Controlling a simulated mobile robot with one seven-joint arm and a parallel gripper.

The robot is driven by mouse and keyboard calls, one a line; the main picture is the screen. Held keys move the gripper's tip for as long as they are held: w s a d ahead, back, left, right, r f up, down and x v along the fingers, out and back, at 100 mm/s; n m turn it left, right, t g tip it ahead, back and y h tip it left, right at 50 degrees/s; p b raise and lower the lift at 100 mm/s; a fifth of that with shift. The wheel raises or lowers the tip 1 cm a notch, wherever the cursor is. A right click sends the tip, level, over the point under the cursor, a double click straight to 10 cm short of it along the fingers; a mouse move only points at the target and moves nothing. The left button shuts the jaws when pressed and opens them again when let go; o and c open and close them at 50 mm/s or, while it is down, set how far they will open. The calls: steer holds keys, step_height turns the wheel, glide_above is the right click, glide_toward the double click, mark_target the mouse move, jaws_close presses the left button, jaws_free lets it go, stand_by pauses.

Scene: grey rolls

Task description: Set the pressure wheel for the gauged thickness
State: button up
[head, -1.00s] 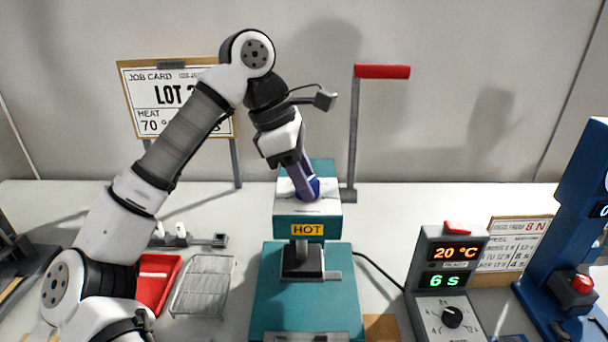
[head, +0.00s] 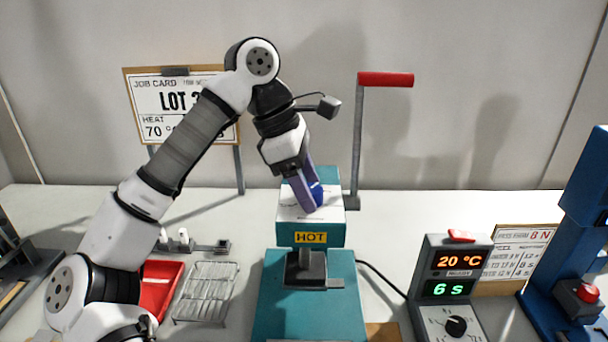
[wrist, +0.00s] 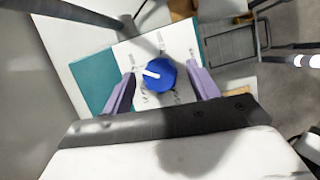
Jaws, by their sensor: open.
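The pressure wheel is a blue round knob (wrist: 160,75) with a white pointer line, on a white marked dial plate (wrist: 183,45) on top of the teal press (head: 305,310). In the head view the knob (head: 317,193) is partly hidden behind a finger. My gripper (wrist: 162,84) is open, with one purple finger on each side of the knob. I cannot tell whether the fingers touch it. The pointer runs toward the left in the wrist view; the dial's markings are too blurred to read. A yellow HOT label is on the press front.
A control box (head: 455,285) reads 20 °C and 6 s. A job card (head: 170,105) stands behind my arm, partly hidden. A red-handled lever (head: 385,79) rises behind the press. A red tray (head: 160,285), a wire rack (head: 207,292) and a blue machine (head: 575,270) stand around.

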steer(key=v, duration=1.3)
steer(key=shift+a+r+p, duration=0.15)
steer(key=shift+r+p, duration=0.25)
